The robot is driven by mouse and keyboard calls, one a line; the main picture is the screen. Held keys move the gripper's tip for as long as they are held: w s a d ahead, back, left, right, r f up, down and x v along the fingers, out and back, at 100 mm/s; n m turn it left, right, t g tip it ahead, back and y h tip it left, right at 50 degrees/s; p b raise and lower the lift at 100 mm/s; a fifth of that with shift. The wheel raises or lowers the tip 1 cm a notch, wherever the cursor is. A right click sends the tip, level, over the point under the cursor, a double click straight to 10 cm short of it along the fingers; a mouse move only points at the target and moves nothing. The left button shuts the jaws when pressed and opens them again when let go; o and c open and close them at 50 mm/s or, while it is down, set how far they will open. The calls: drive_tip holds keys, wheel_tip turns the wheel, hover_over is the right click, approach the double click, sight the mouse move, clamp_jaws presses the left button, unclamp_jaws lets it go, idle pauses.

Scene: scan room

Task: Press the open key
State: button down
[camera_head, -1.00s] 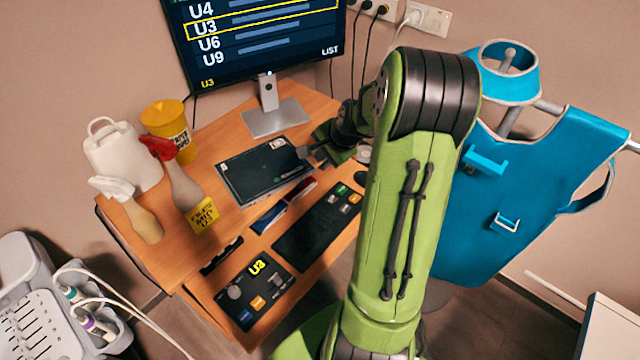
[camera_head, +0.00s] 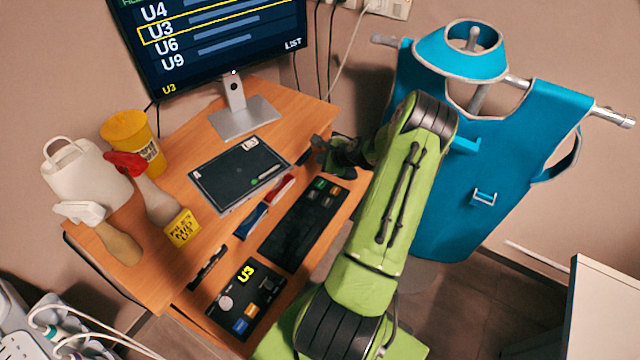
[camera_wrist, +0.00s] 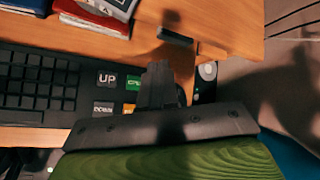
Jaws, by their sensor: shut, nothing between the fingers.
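The black keyboard (camera_head: 290,237) lies on the lower shelf of the desk, with a few coloured keys at its far right end. In the wrist view a green key (camera_wrist: 132,83) sits right of the UP key (camera_wrist: 107,78); its lettering is partly cut off, so I cannot fully read it. An orange key (camera_wrist: 129,109) is below it, beside the DOWN key (camera_wrist: 103,108). My gripper (camera_wrist: 160,72) is shut and empty, just right of the green key and overlapping its edge in the picture. In the head view my gripper (camera_head: 322,146) is beyond the keyboard's right end; contact cannot be judged.
A dark tablet (camera_head: 225,185) and red and blue books (camera_head: 252,220) lie left of the keyboard. A control box marked U3 (camera_head: 245,300) sits nearer. A monitor (camera_head: 215,45) stands behind. A blue apron (camera_head: 480,150) hangs at the right.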

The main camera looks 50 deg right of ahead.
sight(322, 186)
wheel_tip(322, 186, down, 8)
drive_tip(key=b, duration=0.6)
drive_tip(key=shift+f, duration=0.25)
idle(1.4)
drive_tip(key=shift+f+b, duration=0.3)
drive_tip(key=shift+f, duration=0.05)
drive_tip(key=shift+f+b, duration=0.3)
drive_tip(key=shift+f, duration=0.15)
idle(0.4)
drive_tip(key=shift+r, duration=0.1)
drive_tip(key=shift+r+p, duration=0.75)
drive_tip(key=shift+r, duration=0.05)
wheel_tip(322, 186, up, 5)
drive_tip(key=p, duration=0.4)
drive_tip(key=shift+r, duration=0.1)
